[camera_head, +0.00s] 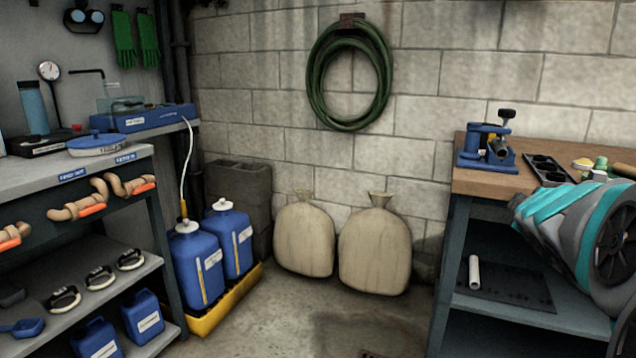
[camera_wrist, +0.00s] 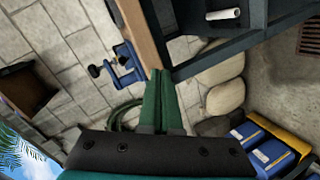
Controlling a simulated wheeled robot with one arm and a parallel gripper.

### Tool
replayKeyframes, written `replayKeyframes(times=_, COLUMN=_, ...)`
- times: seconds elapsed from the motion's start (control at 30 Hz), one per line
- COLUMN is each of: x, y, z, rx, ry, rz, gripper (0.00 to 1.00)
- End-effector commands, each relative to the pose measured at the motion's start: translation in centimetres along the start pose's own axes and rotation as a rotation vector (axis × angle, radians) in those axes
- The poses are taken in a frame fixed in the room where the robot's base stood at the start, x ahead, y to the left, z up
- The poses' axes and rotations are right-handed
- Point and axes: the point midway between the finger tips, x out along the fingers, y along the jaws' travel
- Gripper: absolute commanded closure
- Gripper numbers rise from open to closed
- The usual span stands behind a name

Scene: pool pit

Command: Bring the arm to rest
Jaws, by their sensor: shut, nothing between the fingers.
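My gripper (camera_wrist: 159,74) shows only in the wrist view. Its two green fingers lie side by side with their tips together, and nothing is held between them. In that view the fingers point toward the edge of the wooden-topped workbench (camera_wrist: 141,35), which appears tilted. I cannot tell how far the tips are from the bench.
Steel shelving (camera_head: 75,168) stands left. Blue jugs (camera_head: 198,262) and two sacks (camera_head: 374,250) stand by the wall. The middle floor (camera_head: 320,315) is clear.

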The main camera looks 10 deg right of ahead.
Motion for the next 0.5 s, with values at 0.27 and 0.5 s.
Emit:
replayKeyframes(times=0.27, x=-6.8, y=-16.7, z=-0.6, rx=0.27, ry=-0.272, rz=-0.364, gripper=1.0)
replayKeyframes(times=0.5, x=-17.4, y=-29.4, z=0.9, rx=0.377, ry=-0.549, rz=-0.673, gripper=1.0)
